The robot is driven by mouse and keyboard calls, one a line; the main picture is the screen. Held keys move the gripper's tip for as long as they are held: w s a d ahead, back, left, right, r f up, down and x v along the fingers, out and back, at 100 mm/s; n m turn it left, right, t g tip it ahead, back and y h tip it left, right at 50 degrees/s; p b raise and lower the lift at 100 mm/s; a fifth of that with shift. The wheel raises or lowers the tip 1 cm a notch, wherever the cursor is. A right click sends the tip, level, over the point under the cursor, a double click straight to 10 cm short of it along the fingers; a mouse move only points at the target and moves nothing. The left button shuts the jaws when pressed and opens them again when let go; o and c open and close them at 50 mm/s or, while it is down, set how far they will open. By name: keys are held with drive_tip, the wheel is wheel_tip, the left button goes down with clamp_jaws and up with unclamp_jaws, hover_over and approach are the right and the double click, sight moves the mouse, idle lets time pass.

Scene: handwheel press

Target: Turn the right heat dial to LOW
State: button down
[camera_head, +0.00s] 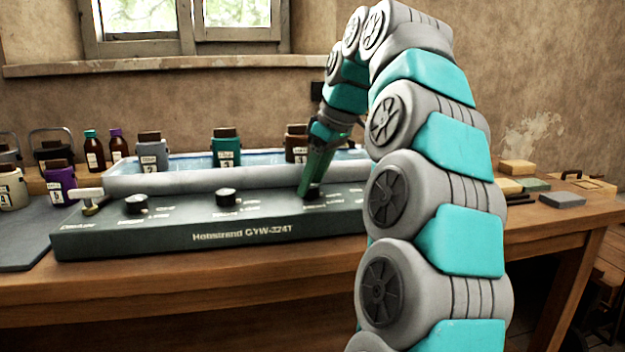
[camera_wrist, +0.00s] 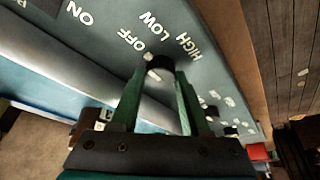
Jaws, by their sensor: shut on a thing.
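The right heat dial (camera_wrist: 159,66) is a small dark round knob on the grey-green panel of the long bath. In the wrist view it sits between the two fingertips of my gripper (camera_wrist: 160,73), which is shut on it. The labels OFF (camera_wrist: 131,40), LOW (camera_wrist: 145,20) and HIGH (camera_wrist: 189,46) are printed around the dial. A small white mark at the dial's edge appears to be on the OFF side. In the head view my gripper (camera_head: 309,190) points down onto the panel's right part and mostly hides the dial.
Two other dark dials, the middle one (camera_head: 226,197) and the left one (camera_head: 136,203), stand on the same panel (camera_head: 180,240). A T-shaped handle (camera_head: 90,196) is at its left end. Several labelled jars, including a teal one (camera_head: 226,150), stand behind. Blocks (camera_head: 517,167) lie at right.

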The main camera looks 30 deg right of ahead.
idle(0.3)
drive_tip(key=m+h, duration=0.1)
drive_tip(key=m, duration=0.1)
drive_tip(key=m+b, duration=0.1)
drive_tip(key=m, duration=0.1)
drive_tip(key=shift+s+a+m+t+h, duration=0.1)
drive_tip(key=shift+m+t+h, duration=0.2)
drive_tip(key=shift+h, duration=0.1)
drive_tip(key=shift+a+m+h+b, duration=0.1)
drive_tip(key=shift+m+h+b, duration=0.55)
drive_tip(key=shift+m, duration=1.35)
drive_tip(key=shift+c, duration=1.9)
unclamp_jaws()
drive_tip(key=shift+r, duration=0.1)
